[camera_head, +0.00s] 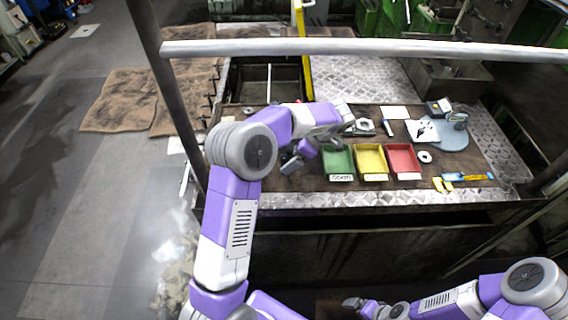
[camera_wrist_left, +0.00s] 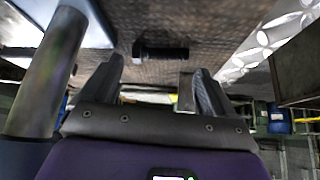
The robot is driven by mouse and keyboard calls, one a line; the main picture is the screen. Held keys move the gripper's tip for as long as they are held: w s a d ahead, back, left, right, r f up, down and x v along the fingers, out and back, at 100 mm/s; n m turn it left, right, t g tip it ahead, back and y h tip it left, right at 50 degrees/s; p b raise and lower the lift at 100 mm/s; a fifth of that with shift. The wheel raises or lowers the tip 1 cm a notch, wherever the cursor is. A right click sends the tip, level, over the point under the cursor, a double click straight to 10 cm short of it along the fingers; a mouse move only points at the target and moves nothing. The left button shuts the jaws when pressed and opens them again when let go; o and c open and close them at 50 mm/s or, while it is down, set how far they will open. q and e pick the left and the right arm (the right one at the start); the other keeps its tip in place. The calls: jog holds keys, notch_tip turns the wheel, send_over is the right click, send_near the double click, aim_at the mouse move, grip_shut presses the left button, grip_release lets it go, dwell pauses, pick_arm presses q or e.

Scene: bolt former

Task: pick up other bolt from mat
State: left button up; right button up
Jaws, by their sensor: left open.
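A dark bolt (camera_wrist_left: 160,50) lies on a brown textured surface in the left wrist view, ahead of and roughly between my left fingertips. My left gripper (camera_wrist_left: 158,82) is open, with nothing between its fingers; a gap shows between them and the bolt. In the head view my left gripper (camera_head: 291,162) points down over the left part of the workbench, beside the green bin. I cannot make out this bolt in the head view, where my arm covers part of the bench. My right gripper (camera_head: 362,303) is low at the bottom edge, small and unclear.
Green (camera_head: 338,160), yellow (camera_head: 371,160) and red (camera_head: 403,159) bins stand in a row right of my left gripper. A white ring (camera_head: 425,157), a grey-blue pad (camera_head: 452,138) and yellow tools lie further right. A grey rail (camera_head: 370,49) crosses above the bench.

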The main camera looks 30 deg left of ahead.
pick_arm(q)
jog(key=x, duration=0.2)
jog(key=shift+a+f, duration=0.2)
jog(key=shift+f, duration=0.1)
jog(key=c, duration=0.9)
jog(key=shift+r, duration=0.15)
